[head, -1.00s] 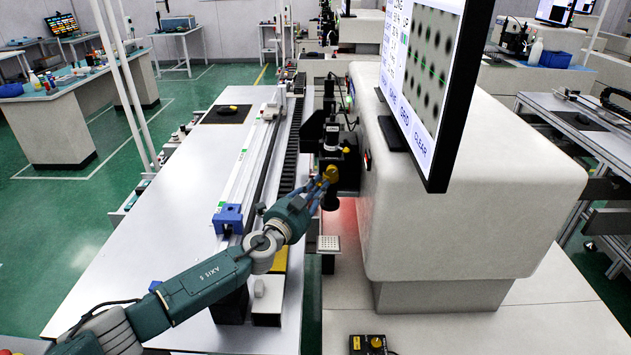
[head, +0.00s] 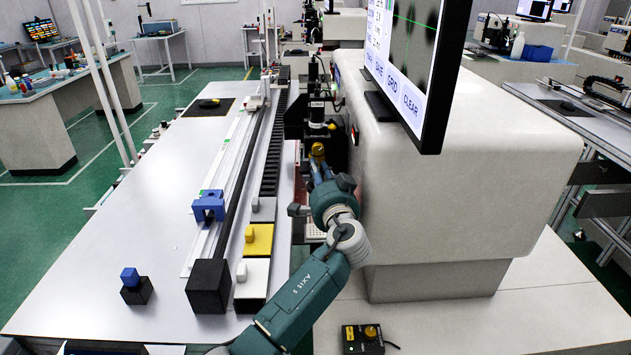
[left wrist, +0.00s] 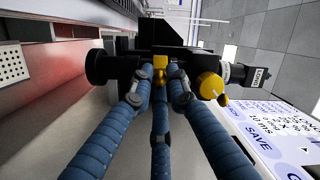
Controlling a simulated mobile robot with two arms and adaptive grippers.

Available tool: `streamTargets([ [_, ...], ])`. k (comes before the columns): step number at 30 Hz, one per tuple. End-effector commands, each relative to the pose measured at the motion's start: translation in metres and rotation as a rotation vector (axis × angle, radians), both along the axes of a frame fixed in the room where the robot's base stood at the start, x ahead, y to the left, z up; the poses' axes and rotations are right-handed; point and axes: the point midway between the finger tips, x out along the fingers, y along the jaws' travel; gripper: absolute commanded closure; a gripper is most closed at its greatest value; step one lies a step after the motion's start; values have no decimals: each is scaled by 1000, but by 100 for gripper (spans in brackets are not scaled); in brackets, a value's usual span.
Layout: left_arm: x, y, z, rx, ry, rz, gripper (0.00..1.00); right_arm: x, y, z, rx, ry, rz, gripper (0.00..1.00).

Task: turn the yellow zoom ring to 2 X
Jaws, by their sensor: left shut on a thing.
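In the left wrist view, the yellow zoom ring (left wrist: 160,67) is a small yellow part on the black lens column (left wrist: 120,68), which lies sideways there. My left gripper (left wrist: 160,78) has blue fingers shut around this yellow part; the fingertips hide much of it. A larger yellow knob (left wrist: 210,86) sits beside the fingers, outside the grasp. In the head view, my left gripper (head: 320,175) is at the column, with a yellow knob (head: 318,150) showing just above it. The ring's scale marks cannot be read. My right gripper is not in view.
The monitor (head: 408,60) shows large dark blurred spots and a green line. The bulky white machine body (head: 450,170) stands close right of my arm. Blocks, including a yellow one (head: 258,240), stand on the left table. A black control box (head: 362,338) lies in front.

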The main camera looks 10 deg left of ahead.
Motion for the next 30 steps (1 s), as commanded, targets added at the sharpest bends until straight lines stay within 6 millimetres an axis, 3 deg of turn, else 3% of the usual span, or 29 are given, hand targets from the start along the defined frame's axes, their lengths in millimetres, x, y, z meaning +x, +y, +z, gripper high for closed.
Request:
streamTargets([
  [16, 1, -2, 1, -1, 0, 22, 100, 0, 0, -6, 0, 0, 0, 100],
  [17, 1, -2, 1, -1, 0, 22, 79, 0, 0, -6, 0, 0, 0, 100],
  [19, 1, -2, 1, -1, -1, 22, 66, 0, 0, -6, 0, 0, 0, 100],
  [30, -4, -4, 0, -1, 0, 20, 66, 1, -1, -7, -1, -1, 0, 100],
])
